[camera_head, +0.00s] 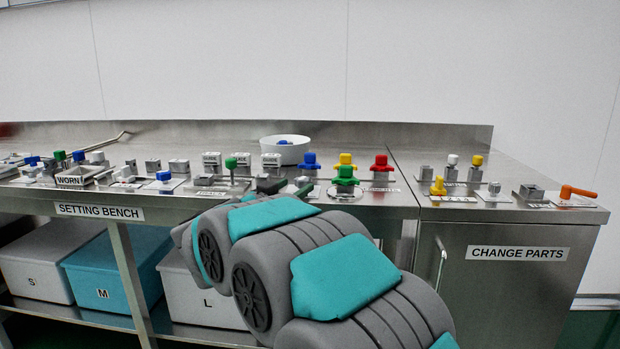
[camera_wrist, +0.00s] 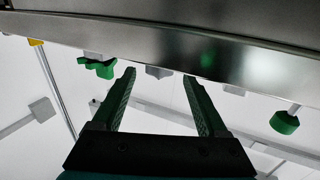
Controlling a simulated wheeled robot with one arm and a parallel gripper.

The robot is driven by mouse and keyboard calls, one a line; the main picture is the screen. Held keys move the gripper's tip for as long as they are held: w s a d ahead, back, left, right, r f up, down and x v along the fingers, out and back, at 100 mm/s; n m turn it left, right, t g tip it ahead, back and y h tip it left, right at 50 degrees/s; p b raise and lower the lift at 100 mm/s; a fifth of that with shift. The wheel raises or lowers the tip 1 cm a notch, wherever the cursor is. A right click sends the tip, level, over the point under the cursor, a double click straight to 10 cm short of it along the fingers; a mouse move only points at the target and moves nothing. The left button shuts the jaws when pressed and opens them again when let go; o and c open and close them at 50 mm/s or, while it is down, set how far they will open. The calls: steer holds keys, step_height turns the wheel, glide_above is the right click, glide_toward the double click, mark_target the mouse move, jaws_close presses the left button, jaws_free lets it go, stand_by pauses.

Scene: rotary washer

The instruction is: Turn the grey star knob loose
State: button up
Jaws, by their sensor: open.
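A small grey knob (camera_head: 494,188) stands on a pale plate on the right cabinet; its star shape is too small to confirm. My gripper (camera_head: 288,186) is far to its left, low over the front of the setting bench and partly hidden by my arm. In the wrist view my gripper (camera_wrist: 160,75) is open, its two dark fingers apart with nothing held. A small grey piece (camera_wrist: 158,72) shows beyond the fingertips, partly cut off by a steel band; I cannot tell whether it is a star knob.
A green star knob (camera_head: 345,176) stands just right of my gripper, with yellow (camera_head: 345,159), red (camera_head: 381,163) and blue (camera_head: 309,160) knobs nearby. A white bowl (camera_head: 285,150) stands behind. An orange lever (camera_head: 577,192) is at the far right. Bins sit under the bench.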

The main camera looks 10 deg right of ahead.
mark_target(308, 178)
steer(key=x, duration=0.7)
steer(key=shift+w+d, duration=0.25)
jaws_close()
stand_by(0.4)
